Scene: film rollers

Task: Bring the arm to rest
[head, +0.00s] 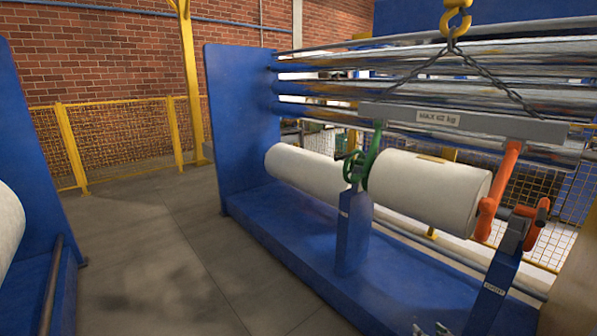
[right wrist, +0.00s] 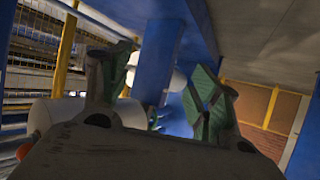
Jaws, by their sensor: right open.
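My right gripper (right wrist: 160,92) shows in the right wrist view with its two green-padded fingers spread wide apart. Nothing is between the fingertips; a blue post and a white roll show behind them. No arm shows clearly in the head view, and my left gripper is not seen.
A chained lifting beam (head: 465,123) hangs above. Grey floor (head: 150,240) is clear at the left.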

